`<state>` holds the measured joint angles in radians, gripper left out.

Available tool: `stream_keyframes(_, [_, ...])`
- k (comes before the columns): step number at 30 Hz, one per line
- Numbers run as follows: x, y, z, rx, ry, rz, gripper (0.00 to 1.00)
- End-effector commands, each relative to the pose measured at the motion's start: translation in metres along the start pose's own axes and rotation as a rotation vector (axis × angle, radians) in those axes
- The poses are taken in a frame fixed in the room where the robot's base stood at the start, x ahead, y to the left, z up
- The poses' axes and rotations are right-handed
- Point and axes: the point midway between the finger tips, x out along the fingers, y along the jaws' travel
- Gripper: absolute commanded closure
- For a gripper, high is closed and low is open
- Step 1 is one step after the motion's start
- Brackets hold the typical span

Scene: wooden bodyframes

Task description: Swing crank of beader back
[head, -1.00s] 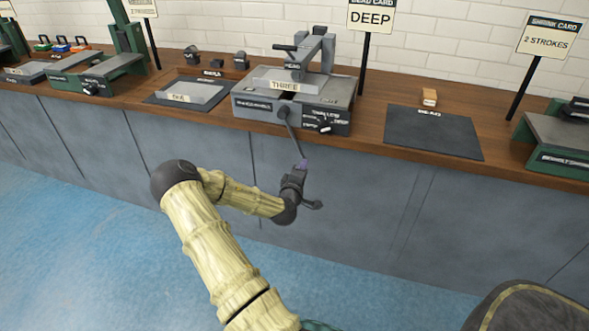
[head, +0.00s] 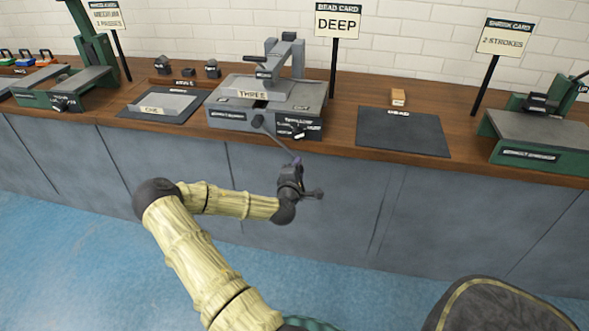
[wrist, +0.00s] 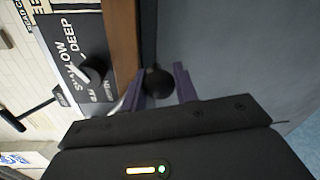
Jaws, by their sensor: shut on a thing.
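The beader (head: 262,112) is the grey machine on the bench, with a card reading THREE on it. Its crank (head: 277,139) runs from a dark hub on the front face down to the right, past the bench edge. My gripper (head: 297,161) is at the crank's outer end, in front of the cabinet. In the wrist view the purple fingers of my gripper (wrist: 160,88) are shut on the crank's round black knob (wrist: 158,84). A depth dial (wrist: 92,70) marked SHALLOW and DEEP shows beside it.
A wooden bench (head: 345,148) edge runs just behind my gripper. A sign (head: 338,22) reading DEEP stands behind the beader. A dark mat (head: 403,133) lies to its right, and green machines stand at both sides. The floor in front is clear at left.

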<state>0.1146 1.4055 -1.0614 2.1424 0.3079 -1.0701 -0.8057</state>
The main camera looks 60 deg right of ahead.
Motion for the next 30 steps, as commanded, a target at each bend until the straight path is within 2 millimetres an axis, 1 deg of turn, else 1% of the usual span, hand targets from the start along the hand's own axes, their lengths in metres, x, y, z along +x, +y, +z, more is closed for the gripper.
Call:
stream_keyframes(3, [-0.0008, 0.0014, 0.0046, -0.017, -0.007, -0.002, 1.0])
stream_keyframes(17, [-0.0006, 0.003, 0.0068, -0.027, -0.009, 0.0, 1.0])
stream_keyframes(18, [-0.0006, 0.0031, 0.0069, -0.027, -0.01, 0.0, 0.67])
stream_keyframes(21, [-0.0005, 0.0031, 0.0064, -0.026, -0.008, 0.0, 0.5])
stream_keyframes(30, [-0.0014, 0.0031, 0.0047, -0.025, -0.005, 0.0, 0.5])
